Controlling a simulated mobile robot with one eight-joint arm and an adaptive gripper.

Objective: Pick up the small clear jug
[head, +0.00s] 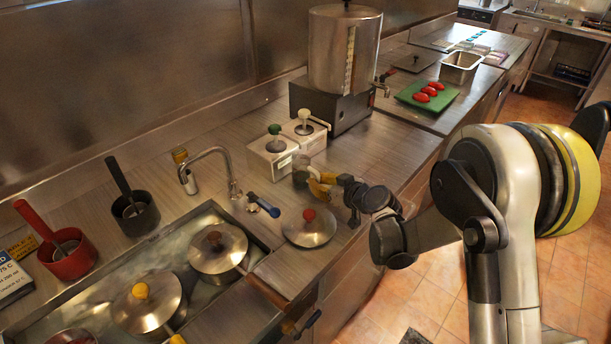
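The small clear jug (300,174) seems to be the little dark, see-through vessel on the steel counter, just in front of the white pump dispensers. My gripper (315,183), with yellow fingers, reaches in from the right at counter height. Its fingertips are right beside the jug's right side. The fingers partly overlap the jug, and I cannot tell whether they touch it or how far apart they are.
Two pump dispensers (271,158) stand close behind the jug. A tap (213,155) and sink with lidded pots (218,250) are left. A large urn (344,50) and green board (427,99) are behind.

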